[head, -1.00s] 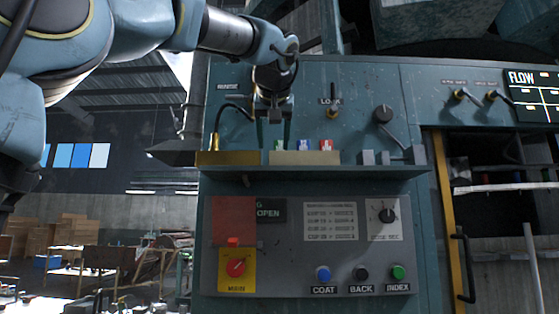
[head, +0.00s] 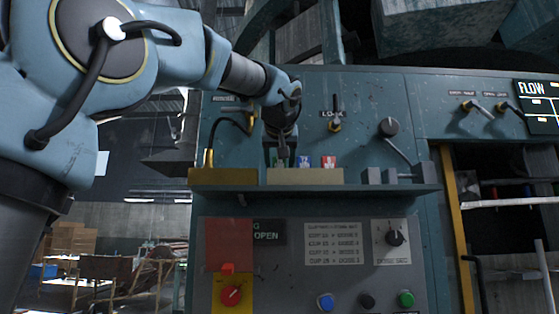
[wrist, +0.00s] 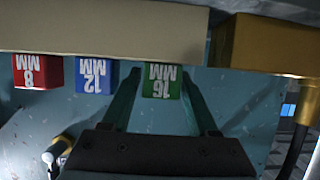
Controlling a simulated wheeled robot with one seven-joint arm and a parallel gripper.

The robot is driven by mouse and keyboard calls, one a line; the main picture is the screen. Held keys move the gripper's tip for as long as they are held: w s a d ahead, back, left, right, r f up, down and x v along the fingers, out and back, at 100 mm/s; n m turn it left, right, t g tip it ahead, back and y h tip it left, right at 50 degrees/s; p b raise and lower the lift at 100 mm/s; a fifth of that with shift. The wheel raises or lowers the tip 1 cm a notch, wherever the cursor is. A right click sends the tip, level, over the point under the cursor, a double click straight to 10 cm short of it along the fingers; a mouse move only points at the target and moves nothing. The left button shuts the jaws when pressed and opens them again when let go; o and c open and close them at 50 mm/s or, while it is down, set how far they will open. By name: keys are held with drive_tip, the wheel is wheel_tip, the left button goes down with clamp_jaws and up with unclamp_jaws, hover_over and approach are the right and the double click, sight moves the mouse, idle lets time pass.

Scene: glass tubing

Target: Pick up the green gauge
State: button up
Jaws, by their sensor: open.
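The green gauge, marked 16 MM (wrist: 162,82), sits in the pale block on the shelf, beside the blue 12 MM gauge (wrist: 93,77) and the red 8 MM gauge (wrist: 41,71). In the head view the green gauge (head: 281,162) is partly hidden by my gripper (head: 280,158). The wrist view, which is upside down, shows my gripper (wrist: 162,88) open, with one finger on each side of the green gauge. A gap shows beside the right finger; whether the left finger touches the gauge I cannot tell.
The pale block (head: 320,177) stands on a narrow shelf (head: 350,189) on the teal machine. A brass block (head: 222,177) with a cable stands just left of it. Grey blocks (head: 385,177) and a lever (head: 398,152) are to the right. Buttons and a red knob are below.

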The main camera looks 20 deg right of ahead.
drive_tip(key=shift+w+d+f, duration=0.3)
drive_tip(key=shift+w, duration=0.3)
drive_tip(key=shift+c, duration=0.3)
clamp_jaws()
